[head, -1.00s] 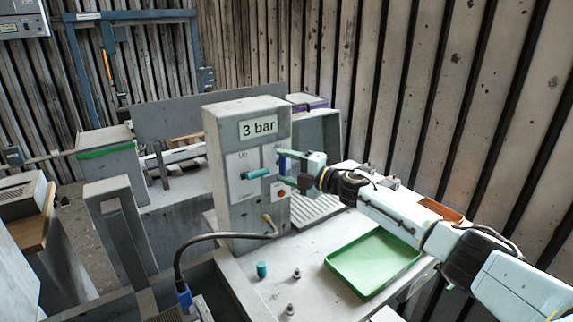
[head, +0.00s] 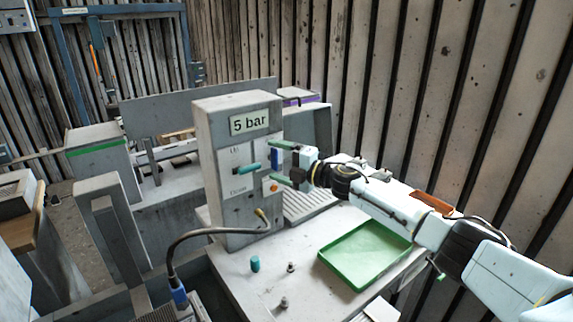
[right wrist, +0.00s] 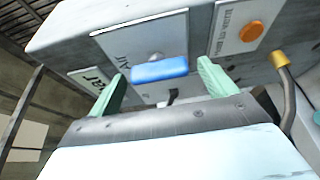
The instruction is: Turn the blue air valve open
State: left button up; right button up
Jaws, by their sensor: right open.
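The blue air valve (head: 275,158) sits on the front of a grey box (head: 237,205) whose display (head: 249,122) reads "5 bar". In the head view its handle looks upright and is partly hidden by my right gripper. My right gripper (head: 284,163) has its green fingers open, one above and one below the handle. In the right wrist view the blue handle (right wrist: 160,70) lies lengthwise between the fingers, with gaps at both ends. My left gripper is not in view.
A teal handle (head: 250,168) juts from the same box, left of the valve. An orange button (head: 275,187) is below the valve. A cable (head: 200,234) loops from the box. A green tray (head: 365,255) and a small teal peg (head: 255,263) are on the bench.

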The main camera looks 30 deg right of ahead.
jog(key=b+v, duration=0.2)
jog(key=v, duration=1.1)
jog(key=shift+d, duration=0.15)
jog(key=shift+s, duration=0.1)
